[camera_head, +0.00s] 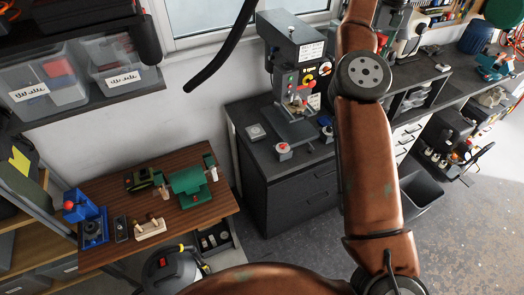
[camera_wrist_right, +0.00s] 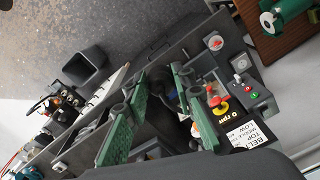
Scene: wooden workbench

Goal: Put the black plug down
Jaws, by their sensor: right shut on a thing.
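In the right wrist view, the two green-padded fingers of my right gripper (camera_wrist_right: 158,84) stand apart with a dark thing between them. This dark thing (camera_wrist_right: 160,108), which looks to be the black plug, is held between the pads. Its outline is hard to tell against the dark bench and my own dark wrist parts. In the head view, my brown arm crosses the right half of the picture. The right gripper and the plug cannot be made out there. My left gripper is not in view.
The wooden workbench (camera_head: 107,192) at the left carries a green vise (camera_head: 189,184), a blue device (camera_head: 92,226) and small tools. A drill press (camera_head: 293,75) stands on a dark cabinet (camera_head: 258,140) at the back. A black bin (camera_head: 421,191) stands at the right.

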